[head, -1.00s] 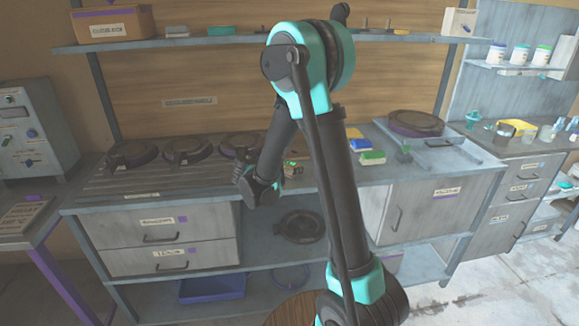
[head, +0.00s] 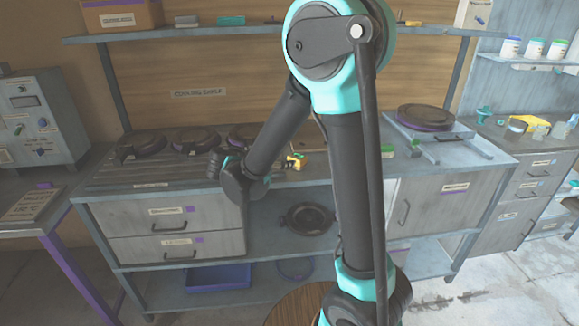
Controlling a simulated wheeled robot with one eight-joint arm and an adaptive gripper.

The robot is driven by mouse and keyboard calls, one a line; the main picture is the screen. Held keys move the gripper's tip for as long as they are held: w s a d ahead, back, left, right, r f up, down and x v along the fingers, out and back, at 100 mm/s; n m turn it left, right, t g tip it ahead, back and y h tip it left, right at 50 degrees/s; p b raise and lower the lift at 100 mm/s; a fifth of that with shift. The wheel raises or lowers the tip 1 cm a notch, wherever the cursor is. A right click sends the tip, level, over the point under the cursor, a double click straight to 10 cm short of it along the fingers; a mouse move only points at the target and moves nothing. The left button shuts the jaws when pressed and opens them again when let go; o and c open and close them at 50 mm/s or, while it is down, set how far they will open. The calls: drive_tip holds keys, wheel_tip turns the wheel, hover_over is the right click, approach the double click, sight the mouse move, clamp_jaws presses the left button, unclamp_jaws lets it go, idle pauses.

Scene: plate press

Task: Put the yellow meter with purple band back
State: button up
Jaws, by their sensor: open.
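A small yellow and dark object (head: 297,162) sits on the workbench, just right of my forearm in the head view. It could be the yellow meter, but it is too small to make out a purple band. My gripper (head: 217,165) is open over the front of the bench, left of that object and apart from it. Its fingers are small and partly hidden by my wrist. My upper arm hides part of the bench middle.
Several round dark presses (head: 195,141) line the back left of the bench (head: 110,177). A round dark plate (head: 425,115) sits at the right. A shelf (head: 190,32) runs above. Another yellow item (head: 528,123) lies on the far right counter.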

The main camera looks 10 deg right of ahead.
drive_tip(key=s+d+f+n+g+y, duration=0.4)
drive_tip(key=s+d+f, duration=0.3)
drive_tip(key=s+d, duration=0.4)
drive_tip(key=s+f+n+g+y, duration=0.1)
drive_tip(key=s+f+n+y, duration=0.4)
drive_tip(key=s, duration=0.6)
drive_tip(key=shift+s+d, duration=0.3)
